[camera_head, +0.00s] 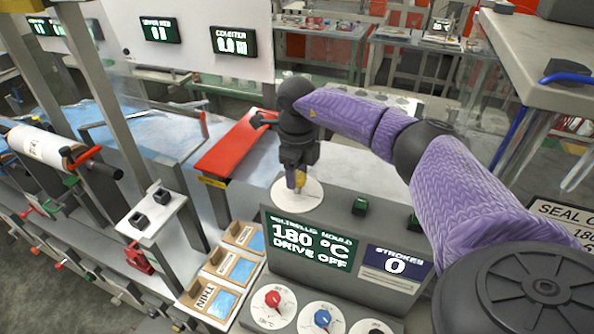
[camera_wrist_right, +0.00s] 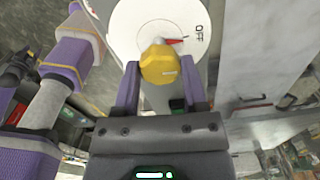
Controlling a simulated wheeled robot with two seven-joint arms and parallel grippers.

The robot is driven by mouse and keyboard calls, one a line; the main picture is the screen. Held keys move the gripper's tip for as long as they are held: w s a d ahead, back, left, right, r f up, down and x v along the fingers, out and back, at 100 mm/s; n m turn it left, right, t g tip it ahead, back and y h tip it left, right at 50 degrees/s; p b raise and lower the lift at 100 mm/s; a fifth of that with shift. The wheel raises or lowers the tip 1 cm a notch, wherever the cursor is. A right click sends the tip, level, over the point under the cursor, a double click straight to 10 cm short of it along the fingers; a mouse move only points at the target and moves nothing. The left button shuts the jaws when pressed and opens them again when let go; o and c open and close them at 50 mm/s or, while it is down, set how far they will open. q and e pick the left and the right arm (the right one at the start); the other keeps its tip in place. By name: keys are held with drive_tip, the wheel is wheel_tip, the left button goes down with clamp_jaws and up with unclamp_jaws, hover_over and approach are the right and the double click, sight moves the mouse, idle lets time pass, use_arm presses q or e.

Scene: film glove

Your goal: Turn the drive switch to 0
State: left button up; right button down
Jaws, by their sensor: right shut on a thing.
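The drive switch is a yellow knob (camera_head: 297,180) on a round white dial (camera_head: 297,197), behind the display panel. In the right wrist view the yellow knob (camera_wrist_right: 159,64) sits between the two purple fingers, in front of the white dial (camera_wrist_right: 128,18). A red pointer (camera_wrist_right: 176,40) beside the knob points right, towards the printed word OFF. My right gripper (camera_head: 297,172) reaches down from above and is shut on the knob; it also shows in the right wrist view (camera_wrist_right: 160,85). The knob hides part of the dial. My left gripper does not show in the head view.
The green display (camera_head: 312,243) reads 180 °C and DRIVE OFF. The strokes display (camera_head: 396,266) reads 0. In front are a red knob (camera_head: 272,298) and a blue knob (camera_head: 322,318). A red bar (camera_head: 238,142) lies left of my right gripper.

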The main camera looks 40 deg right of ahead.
drive_tip(key=shift+r+n, duration=0.1)
drive_tip(key=shift+n, duration=0.5)
drive_tip(key=shift+c, duration=0.7)
unclamp_jaws()
wheel_tip(320, 180, up, 10)
